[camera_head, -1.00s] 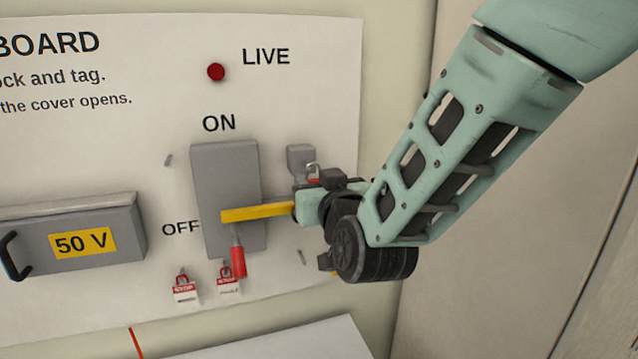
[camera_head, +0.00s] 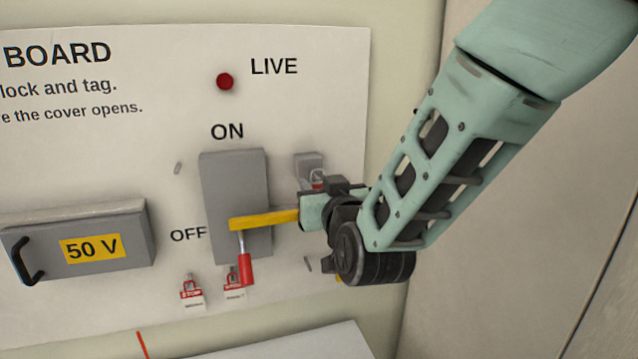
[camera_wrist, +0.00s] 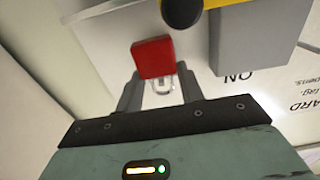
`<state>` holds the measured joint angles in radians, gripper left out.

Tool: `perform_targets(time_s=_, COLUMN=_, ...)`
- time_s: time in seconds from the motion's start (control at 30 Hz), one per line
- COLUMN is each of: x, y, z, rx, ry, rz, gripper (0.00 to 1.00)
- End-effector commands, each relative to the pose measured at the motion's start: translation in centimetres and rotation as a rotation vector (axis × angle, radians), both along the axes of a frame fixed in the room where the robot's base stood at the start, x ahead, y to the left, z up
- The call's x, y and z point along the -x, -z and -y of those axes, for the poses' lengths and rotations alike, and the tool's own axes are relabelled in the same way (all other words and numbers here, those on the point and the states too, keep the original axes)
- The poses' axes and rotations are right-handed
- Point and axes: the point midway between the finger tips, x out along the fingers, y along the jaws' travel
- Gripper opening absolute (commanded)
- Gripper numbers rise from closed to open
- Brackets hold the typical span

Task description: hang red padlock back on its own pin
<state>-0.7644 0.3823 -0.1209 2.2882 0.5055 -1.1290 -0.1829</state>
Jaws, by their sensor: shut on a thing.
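A red padlock (camera_wrist: 153,58) is held between the two fingers of my gripper (camera_wrist: 160,90), which is shut on it. In the wrist view its pale shackle shows between the red body and my palm. My wrist and arm hide the rest. Two red-and-white tagged locks (camera_head: 190,290) hang low on the panel (camera_head: 120,160). I cannot tell which pin belongs to the red padlock.
A small grey block (camera_head: 308,160) sits behind my gripper. A 50 V box (camera_head: 85,240) is further left.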

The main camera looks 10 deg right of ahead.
Motion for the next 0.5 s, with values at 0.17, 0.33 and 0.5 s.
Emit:
perform_targets(time_s=0.17, x=0.9, y=-0.3, z=0.2, rx=0.000, ry=0.000, rz=0.000, gripper=0.13)
perform_targets(time_s=0.33, x=1.6, y=-0.3, z=0.3, rx=-0.001, ry=0.000, rz=0.002, gripper=0.13)
perform_targets(time_s=0.5, x=2.4, y=-0.2, z=0.5, rx=-0.001, ry=0.000, rz=0.002, gripper=0.13)
